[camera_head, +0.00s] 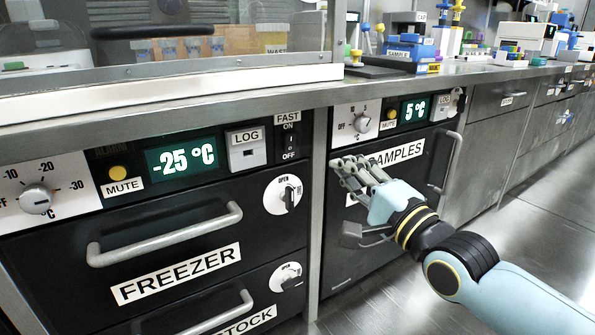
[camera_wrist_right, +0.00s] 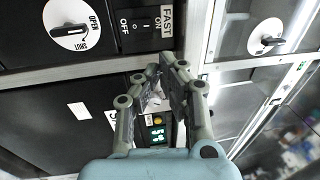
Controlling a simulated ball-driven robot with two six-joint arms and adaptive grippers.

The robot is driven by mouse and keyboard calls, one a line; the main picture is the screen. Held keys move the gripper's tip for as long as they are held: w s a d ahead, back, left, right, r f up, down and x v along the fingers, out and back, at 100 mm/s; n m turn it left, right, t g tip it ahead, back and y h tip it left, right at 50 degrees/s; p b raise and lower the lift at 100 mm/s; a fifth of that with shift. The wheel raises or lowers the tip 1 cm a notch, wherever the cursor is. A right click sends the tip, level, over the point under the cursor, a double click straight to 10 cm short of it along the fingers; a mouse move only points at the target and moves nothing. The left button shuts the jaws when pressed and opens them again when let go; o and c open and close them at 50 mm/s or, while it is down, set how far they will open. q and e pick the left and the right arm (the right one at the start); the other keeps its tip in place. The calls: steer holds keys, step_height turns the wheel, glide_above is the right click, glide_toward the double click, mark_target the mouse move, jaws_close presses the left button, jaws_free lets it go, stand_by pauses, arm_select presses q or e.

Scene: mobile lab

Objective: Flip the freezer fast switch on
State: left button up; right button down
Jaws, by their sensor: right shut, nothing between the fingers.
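The freezer fast switch (camera_head: 290,148) is a small black rocker under the FAST label, with ON above and OFF below, right of the LOG box on the freezer panel. It also shows at the top of the right wrist view (camera_wrist_right: 143,24), turned sideways. I cannot tell which way the rocker is set. My right gripper (camera_head: 350,166) is shut and empty, in front of the neighbouring SAMPLES unit, right of and slightly lower than the switch in the head view. In the wrist view its fingertips (camera_wrist_right: 166,62) are below the FAST label, apart from the switch. My left gripper is not in view.
The freezer display (camera_head: 181,159) reads -25 °C. A drawer handle (camera_head: 164,234) and a round OPEN latch (camera_head: 283,195) stick out below the panel. The steel counter edge (camera_head: 230,102) runs above. Open floor (camera_head: 530,220) lies to the right.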

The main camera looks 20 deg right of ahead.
arm_select(q)
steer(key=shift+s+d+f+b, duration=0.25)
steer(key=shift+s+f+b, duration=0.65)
steer(key=shift+b, duration=0.3)
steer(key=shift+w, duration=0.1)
